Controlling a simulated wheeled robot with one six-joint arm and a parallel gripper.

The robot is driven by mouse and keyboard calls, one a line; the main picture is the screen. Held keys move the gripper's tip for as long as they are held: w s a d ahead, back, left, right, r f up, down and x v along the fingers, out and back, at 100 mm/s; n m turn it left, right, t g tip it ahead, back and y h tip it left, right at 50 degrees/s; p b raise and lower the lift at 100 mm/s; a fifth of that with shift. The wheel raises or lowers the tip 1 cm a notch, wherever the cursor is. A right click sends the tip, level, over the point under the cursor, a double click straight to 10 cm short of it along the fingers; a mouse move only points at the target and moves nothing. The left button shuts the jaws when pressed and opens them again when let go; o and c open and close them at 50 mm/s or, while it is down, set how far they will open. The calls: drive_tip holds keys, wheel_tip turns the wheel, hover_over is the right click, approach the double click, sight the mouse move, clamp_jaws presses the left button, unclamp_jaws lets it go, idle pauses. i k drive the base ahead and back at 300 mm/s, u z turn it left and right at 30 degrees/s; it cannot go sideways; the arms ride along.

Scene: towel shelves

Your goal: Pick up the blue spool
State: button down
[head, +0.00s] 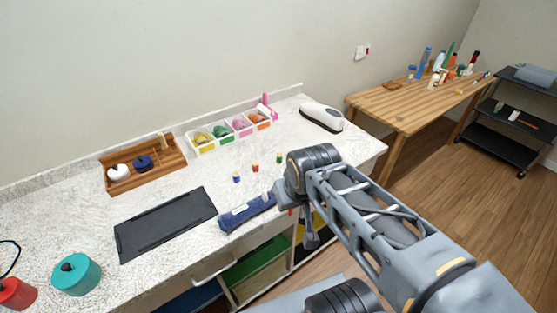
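A small blue spool (236,178) stands upright on the white speckled counter (215,175), in the middle of the head view. It is clear of other things. A small red spool (255,168) and a small green spool (279,158) stand to its right in a loose row. My arm comes in from the lower right, and my gripper (310,238) seems to hang at the counter's front edge, right of and nearer than the blue spool. It is apart from the spool. Its fingers are too unclear to tell whether they are open.
A dark mat (165,224) and a rolled blue cloth-like item (247,212) lie in front of the spools. Behind are a wooden tray (172,178) with white and navy round items, a divided white bin (206,150) and a white iron-like device (321,117). Teal and red canisters stand lower left.

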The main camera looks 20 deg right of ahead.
sight(236, 178)
drive_tip(key=k, duration=0.3)
drive_tip(key=u, duration=1.3)
drive_tip(key=i, duration=0.65)
drive_tip(key=u, duration=0.4)
